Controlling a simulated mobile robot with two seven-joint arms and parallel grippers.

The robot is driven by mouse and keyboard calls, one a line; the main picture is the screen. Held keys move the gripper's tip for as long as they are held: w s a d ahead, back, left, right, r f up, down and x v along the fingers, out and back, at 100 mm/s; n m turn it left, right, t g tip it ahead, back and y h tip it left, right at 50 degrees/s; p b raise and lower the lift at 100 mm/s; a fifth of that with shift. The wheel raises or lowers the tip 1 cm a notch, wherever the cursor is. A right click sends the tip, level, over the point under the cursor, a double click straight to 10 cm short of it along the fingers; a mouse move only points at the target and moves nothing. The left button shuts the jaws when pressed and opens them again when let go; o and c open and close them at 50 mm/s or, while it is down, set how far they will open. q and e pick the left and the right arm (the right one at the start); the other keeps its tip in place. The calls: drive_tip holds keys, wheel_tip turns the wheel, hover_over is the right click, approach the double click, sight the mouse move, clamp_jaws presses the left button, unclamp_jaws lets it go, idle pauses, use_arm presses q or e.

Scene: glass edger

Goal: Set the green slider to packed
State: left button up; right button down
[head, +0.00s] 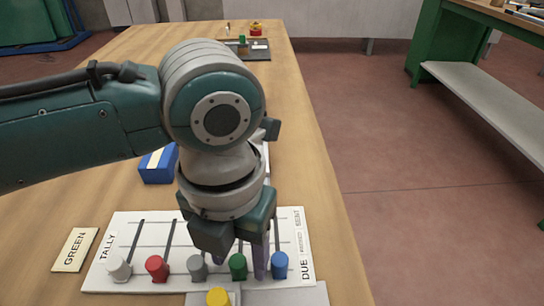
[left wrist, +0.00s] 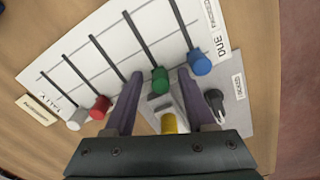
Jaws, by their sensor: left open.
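The green slider knob (head: 238,266) stands at the near end of its slot on the white tally board (head: 125,232), in the row by the DUE label. My left gripper (head: 243,258) points down over the board at the green knob. In the left wrist view its purple fingers (left wrist: 160,76) are open, and the green knob (left wrist: 160,80) appears between their tips; I cannot tell whether they touch it. The white (head: 118,268), red (head: 157,268), grey (head: 197,267) and blue (head: 280,265) knobs stand in the same near row. The arm hides part of the slots.
A grey plate (head: 310,294) with a yellow knob (head: 218,297) lies in front of the board. A card reading GREEN (head: 75,250) lies at left. A blue block (head: 158,166) stands behind. The table's right edge is close to the board.

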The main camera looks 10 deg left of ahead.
use_arm(q)
clamp_jaws()
idle(1.3)
